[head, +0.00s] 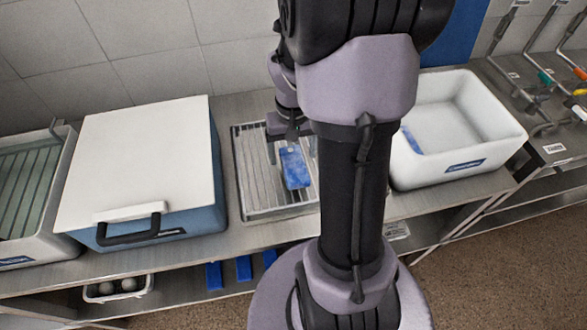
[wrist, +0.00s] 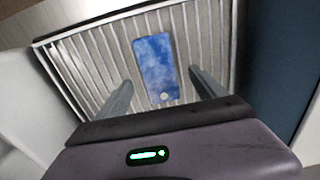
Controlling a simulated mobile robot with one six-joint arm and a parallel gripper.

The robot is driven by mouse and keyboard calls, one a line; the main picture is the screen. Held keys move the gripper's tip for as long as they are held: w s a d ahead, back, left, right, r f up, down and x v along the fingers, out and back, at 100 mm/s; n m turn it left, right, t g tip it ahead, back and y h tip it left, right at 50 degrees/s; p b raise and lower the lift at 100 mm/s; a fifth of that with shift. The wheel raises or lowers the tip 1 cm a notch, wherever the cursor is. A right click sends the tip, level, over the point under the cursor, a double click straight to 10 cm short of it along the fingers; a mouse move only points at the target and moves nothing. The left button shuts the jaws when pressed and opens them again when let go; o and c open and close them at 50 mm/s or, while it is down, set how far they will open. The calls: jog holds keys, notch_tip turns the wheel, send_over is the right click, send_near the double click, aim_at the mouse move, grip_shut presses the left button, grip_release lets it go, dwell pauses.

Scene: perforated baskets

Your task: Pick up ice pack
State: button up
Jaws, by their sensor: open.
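The ice pack (head: 295,168) is a flat blue, mottled rectangle lying on a slatted metal rack in the head view. In the wrist view the ice pack (wrist: 156,68) lies lengthwise ahead, with a small pale round spot at its near end. My gripper (wrist: 160,88) is open, its two grey fingers spread to either side of the pack's near end, with nothing between them held. In the head view my gripper (head: 290,138) is over the rack at the pack's far end, partly hidden by my arm.
The slatted rack (head: 250,190) sits on a metal counter. A blue cooler with a white lid (head: 140,150) stands close on its left. A white bin (head: 470,135) stands on the right, partly behind my arm.

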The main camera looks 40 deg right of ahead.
aim_at(294, 164)
jog(key=f+b, duration=0.1)
jog(key=f, duration=0.1)
jog(key=f+b, duration=0.1)
jog(key=f, duration=0.1)
jog(key=shift+d+f, duration=0.2)
jog(key=shift+f, duration=0.15)
jog(key=shift+r, duration=0.2)
jog(key=shift+c, duration=0.2)
grip_shut()
